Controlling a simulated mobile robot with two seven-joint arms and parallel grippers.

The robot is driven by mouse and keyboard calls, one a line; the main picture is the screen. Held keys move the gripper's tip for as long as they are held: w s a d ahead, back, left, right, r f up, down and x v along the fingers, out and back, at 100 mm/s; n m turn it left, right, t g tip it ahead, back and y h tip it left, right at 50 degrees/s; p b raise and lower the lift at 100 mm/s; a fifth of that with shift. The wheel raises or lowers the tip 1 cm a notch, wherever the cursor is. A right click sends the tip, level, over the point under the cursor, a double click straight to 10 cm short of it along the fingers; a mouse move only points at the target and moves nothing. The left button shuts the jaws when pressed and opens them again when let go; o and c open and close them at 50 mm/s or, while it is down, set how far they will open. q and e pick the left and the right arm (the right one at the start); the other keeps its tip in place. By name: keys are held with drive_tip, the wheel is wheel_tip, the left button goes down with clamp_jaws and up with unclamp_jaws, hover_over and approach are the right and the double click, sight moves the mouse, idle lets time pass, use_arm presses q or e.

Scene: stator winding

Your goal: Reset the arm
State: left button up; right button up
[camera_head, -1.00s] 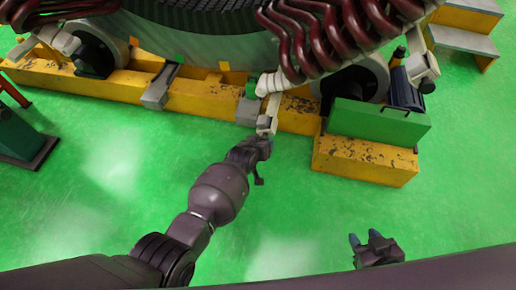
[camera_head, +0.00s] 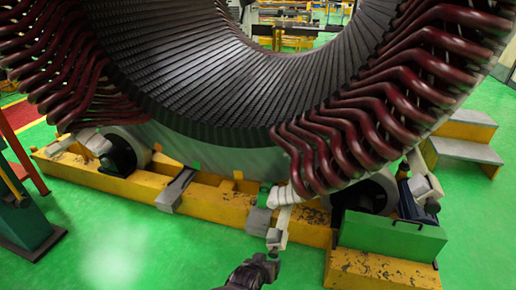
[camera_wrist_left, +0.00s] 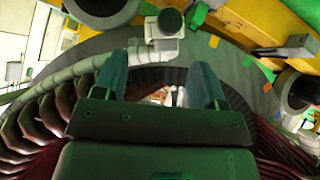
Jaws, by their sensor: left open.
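My left gripper (camera_head: 264,265) shows at the bottom edge of the head view, just below a white jointed device (camera_head: 278,236) that hangs at the stator's front. In the left wrist view my left gripper (camera_wrist_left: 158,85) is open, its two dark teal fingers apart with nothing visibly held between them. The stator (camera_head: 240,90) is a large dark ring with dark red bent coils (camera_head: 340,140). A white-wrapped coil end (camera_head: 284,195) lies just above the device. Most of my left arm is below the picture. My right gripper is in neither view.
A yellow base (camera_head: 220,205) with rollers carries the stator. A green box (camera_head: 392,236) sits at its right, with grey-topped steps (camera_head: 465,150) beyond. A dark green stand (camera_head: 25,215) is at the left. Green floor (camera_head: 120,250) in front is clear.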

use_arm(q)
drive_tip(key=w+a+r+t, duration=0.2)
drive_tip(key=w+r+t, duration=0.15)
drive_tip(key=r, duration=0.65)
drive_tip(key=s+a+r+y+p, duration=0.1)
drive_tip(key=s+a+r, duration=0.2)
drive_tip(key=a, duration=0.3)
drive_tip(key=s+a+r+p, duration=0.1)
drive_tip(key=s+a+r, duration=0.15)
drive_tip(key=a, duration=0.25)
drive_tip(key=s+a+r+y+p, duration=0.2)
drive_tip(key=s+a+y, duration=0.1)
drive_tip(key=s+a, duration=1.25)
drive_tip(key=s+a+f, duration=0.1)
drive_tip(key=s+f, duration=0.1)
drive_tip(key=s, duration=0.5)
drive_tip(key=s+a+f+n+g+y, duration=0.1)
drive_tip(key=s+a+f, duration=0.1)
drive_tip(key=s, duration=0.6)
drive_tip(key=shift+s+f+p, duration=0.15)
drive_tip(key=shift+f+p, duration=0.1)
drive_tip(key=shift+p, duration=0.05)
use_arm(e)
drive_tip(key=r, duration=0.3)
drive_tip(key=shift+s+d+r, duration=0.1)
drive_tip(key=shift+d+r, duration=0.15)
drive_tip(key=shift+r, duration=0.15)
